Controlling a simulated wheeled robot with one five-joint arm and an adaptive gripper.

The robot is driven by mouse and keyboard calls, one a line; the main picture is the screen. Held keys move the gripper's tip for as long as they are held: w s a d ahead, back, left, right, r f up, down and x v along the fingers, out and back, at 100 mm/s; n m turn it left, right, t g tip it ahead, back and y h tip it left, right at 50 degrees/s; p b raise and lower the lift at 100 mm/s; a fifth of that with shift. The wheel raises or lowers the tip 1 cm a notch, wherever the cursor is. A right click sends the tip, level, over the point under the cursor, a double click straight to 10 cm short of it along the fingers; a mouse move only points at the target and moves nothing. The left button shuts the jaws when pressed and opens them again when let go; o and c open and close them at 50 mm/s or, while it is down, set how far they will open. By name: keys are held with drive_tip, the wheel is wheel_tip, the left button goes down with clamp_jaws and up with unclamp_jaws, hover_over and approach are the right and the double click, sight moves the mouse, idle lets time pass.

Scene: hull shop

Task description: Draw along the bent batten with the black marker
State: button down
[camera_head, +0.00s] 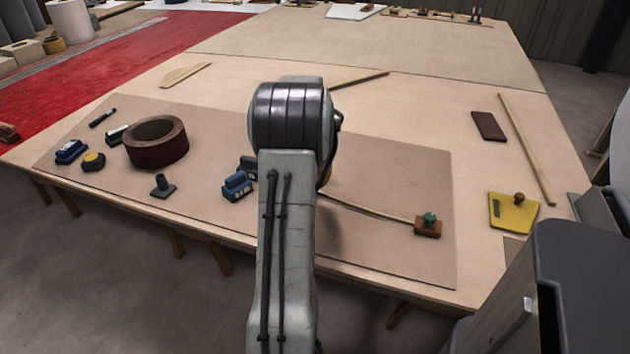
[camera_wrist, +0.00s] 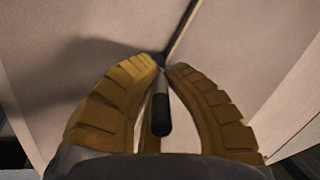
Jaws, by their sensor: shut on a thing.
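In the wrist view my gripper (camera_wrist: 163,62) has its yellow fingers shut on a black marker (camera_wrist: 161,115), seen nearly end-on between them. In the head view my arm hides the gripper and the marker. The thin pale batten (camera_head: 365,207) emerges from behind my arm and runs right across the brown sheet to a brown block with a green knob (camera_head: 428,226). Its left part is hidden. A dark narrow strip (camera_wrist: 182,28) runs up from the fingertips in the wrist view; I cannot tell whether it is batten, shadow or ink. The marker tip's contact is unclear.
Blue weights (camera_head: 237,186) lie just left of my arm on the brown sheet (camera_head: 400,262). A dark red tape roll (camera_head: 157,153), a yellow tape measure (camera_head: 93,161) and a small black stick (camera_head: 102,117) lie farther left. A yellow plate (camera_head: 513,216) lies right, beyond the sheet.

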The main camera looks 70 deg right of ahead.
drive_tip(key=shift+w, duration=0.2)
drive_tip(key=shift+w, duration=0.35)
drive_tip(key=shift+w+d+p, duration=0.15)
drive_tip(key=shift+w+p, duration=0.15)
drive_tip(key=shift+w, duration=0.1)
drive_tip(key=shift+w, duration=0.3)
drive_tip(key=shift+w+d, duration=0.1)
drive_tip(key=shift+w, duration=0.2)
drive_tip(key=shift+w+p, duration=0.3)
drive_tip(key=shift+p, duration=0.05)
drive_tip(key=shift+w+d, duration=0.1)
drive_tip(key=shift+w, duration=0.05)
drive_tip(key=shift+w, duration=0.4)
drive_tip(key=shift+w+d+p, duration=0.1)
drive_tip(key=shift+w+p, duration=0.3)
drive_tip(key=shift+w, duration=0.05)
